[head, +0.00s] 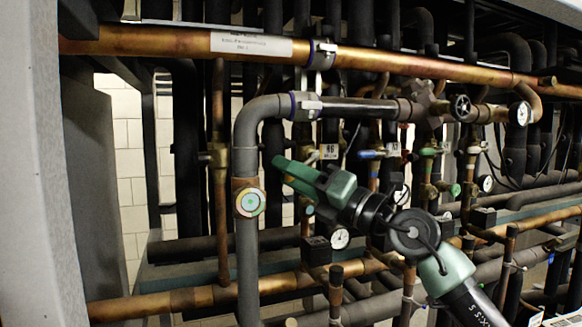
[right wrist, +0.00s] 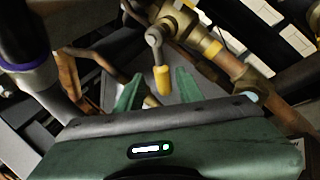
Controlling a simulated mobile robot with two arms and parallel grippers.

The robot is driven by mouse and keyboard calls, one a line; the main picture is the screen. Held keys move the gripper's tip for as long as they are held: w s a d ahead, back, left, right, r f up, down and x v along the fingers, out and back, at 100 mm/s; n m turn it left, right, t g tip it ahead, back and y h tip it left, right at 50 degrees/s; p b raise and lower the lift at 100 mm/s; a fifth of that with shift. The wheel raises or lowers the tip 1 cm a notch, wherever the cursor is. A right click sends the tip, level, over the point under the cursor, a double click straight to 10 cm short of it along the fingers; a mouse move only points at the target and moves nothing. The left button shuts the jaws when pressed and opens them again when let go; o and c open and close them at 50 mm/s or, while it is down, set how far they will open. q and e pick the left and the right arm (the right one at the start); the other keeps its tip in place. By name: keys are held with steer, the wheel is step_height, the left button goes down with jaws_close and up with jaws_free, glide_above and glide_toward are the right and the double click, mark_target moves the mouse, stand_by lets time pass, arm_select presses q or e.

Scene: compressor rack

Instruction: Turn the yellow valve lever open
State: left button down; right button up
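The yellow valve lever (right wrist: 162,79) shows in the right wrist view, a short yellow grip on a grey metal arm. It hangs from a brass valve body (right wrist: 181,24) on a copper pipe. My right gripper (right wrist: 156,90) is open, with one green finger on each side of the lever's grip; I see gaps on both sides and cannot tell its depth between the fingers. In the head view my right gripper (head: 290,172) reaches in from the lower right, beside the grey vertical pipe; the lever cannot be made out clearly there. My left gripper is not in view.
A grey insulated pipe (head: 245,150) with a round gauge (head: 250,202) stands left of the gripper. A large copper pipe (head: 150,42) crosses above. Several valves, dials and pipes crowd the right side. A grey post (head: 38,160) stands at far left.

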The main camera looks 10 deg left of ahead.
steer(key=shift+w+d+f, duration=0.15)
steer(key=shift+w, duration=0.2)
steer(key=shift+c, duration=0.4)
jaws_close()
steer(key=shift+s, duration=0.1)
steer(key=shift+f, duration=0.1)
stand_by(0.6)
